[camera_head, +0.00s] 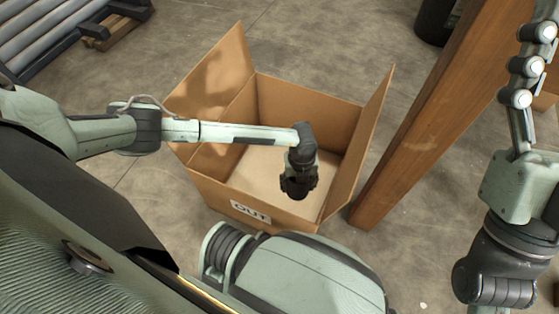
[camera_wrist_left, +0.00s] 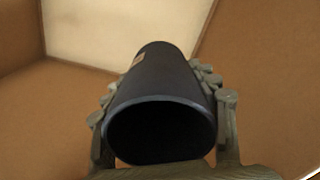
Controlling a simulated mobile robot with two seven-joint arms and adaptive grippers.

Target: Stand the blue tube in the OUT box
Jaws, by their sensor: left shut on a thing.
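The open cardboard OUT box (camera_head: 215,192) stands on the floor, its OUT label (camera_head: 250,211) on the near wall. My left gripper (camera_head: 298,184) reaches over the near part of the box, pointing down into it. In the left wrist view it is shut on the dark blue tube (camera_wrist_left: 158,78), with knuckled fingers on both sides. The tube's open end faces the camera, and its far end points toward the box's pale bottom. I cannot tell whether it touches the bottom. My right gripper (camera_head: 520,98) is partly in view at the right edge.
A wooden post (camera_head: 430,110) stands close to the box's right side. The box's flaps stand up at left and right. A roller rack (camera_head: 50,35) is at the top left and a dark bin (camera_head: 436,20) at the top right. Bare floor lies behind the box.

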